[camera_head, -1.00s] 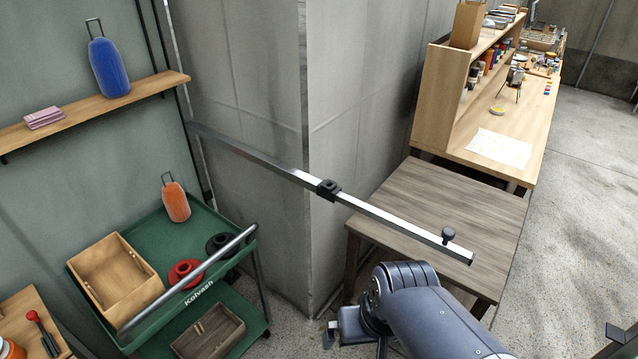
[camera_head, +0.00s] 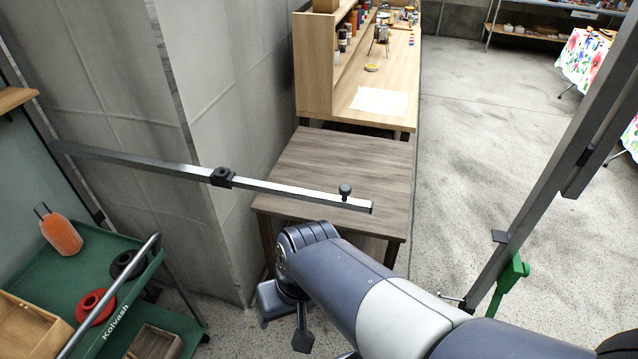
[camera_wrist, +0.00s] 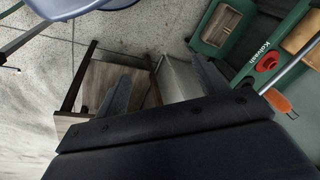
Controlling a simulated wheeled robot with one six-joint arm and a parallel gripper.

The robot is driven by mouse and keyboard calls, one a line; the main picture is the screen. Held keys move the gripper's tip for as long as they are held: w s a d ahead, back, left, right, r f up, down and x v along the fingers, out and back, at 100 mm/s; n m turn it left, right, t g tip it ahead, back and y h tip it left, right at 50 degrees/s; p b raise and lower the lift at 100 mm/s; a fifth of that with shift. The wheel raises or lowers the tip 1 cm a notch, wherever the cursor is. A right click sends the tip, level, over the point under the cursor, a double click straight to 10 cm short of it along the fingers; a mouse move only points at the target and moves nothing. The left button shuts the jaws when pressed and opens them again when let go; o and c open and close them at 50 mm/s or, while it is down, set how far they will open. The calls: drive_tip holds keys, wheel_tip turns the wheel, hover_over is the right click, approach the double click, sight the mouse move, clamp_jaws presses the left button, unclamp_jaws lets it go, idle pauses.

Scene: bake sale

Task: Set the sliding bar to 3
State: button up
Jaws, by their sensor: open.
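A long grey metal bar (camera_head: 275,189) runs across the head view from the wall side at left, past the pillar corner, to a free end over a brown table. It carries a black sleeve (camera_head: 222,177) near its middle and a dark knob (camera_head: 345,190) near its free end. Another metal bar (camera_head: 545,190) slants at the right, with a green clamp-like part (camera_head: 513,272) near its lower end. I cannot tell which is the sliding bar; no numbers are readable. My gripper (camera_wrist: 163,87) is open and empty in the wrist view, pointing down; the bars are not clear there.
The brown table (camera_head: 345,165) stands beneath the first bar's end. A wooden workbench (camera_head: 395,100) is behind. Open floor lies right of the tables.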

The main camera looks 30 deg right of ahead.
drive_tip(key=f+m+y, duration=0.1)
drive_tip(key=m, duration=0.1)
drive_tip(key=f+m+y+b, duration=0.1)
drive_tip(key=m, duration=0.1)
drive_tip(key=shift+a+f+g, duration=0.1)
drive_tip(key=shift+a+g, duration=0.1)
drive_tip(key=shift+g, duration=0.1)
drive_tip(key=c, duration=0.3)
drive_tip(key=m+y, duration=0.1)
drive_tip(key=w+m+y+b, duration=0.1)
drive_tip(key=m, duration=0.3)
drive_tip(key=shift+w+a+f+t+y, duration=0.15)
drive_tip(key=shift+w+f+t+y, duration=0.15)
drive_tip(key=shift+t+y, duration=0.1)
drive_tip(key=shift+c, duration=0.7)
drive_tip(key=m+t+h+b, duration=0.65)
drive_tip(key=m+t, duration=0.95)
drive_tip(key=m, duration=1)
approach(348, 194)
drive_tip(key=p, duration=0.1)
drive_tip(key=shift+h, duration=0.45)
drive_tip(key=w, duration=0.5)
drive_tip(key=w+p, duration=0.1)
drive_tip(key=w, duration=0.5)
drive_tip(key=shift+w+r, duration=0.25)
drive_tip(key=shift+c, duration=0.5)
clamp_jaws()
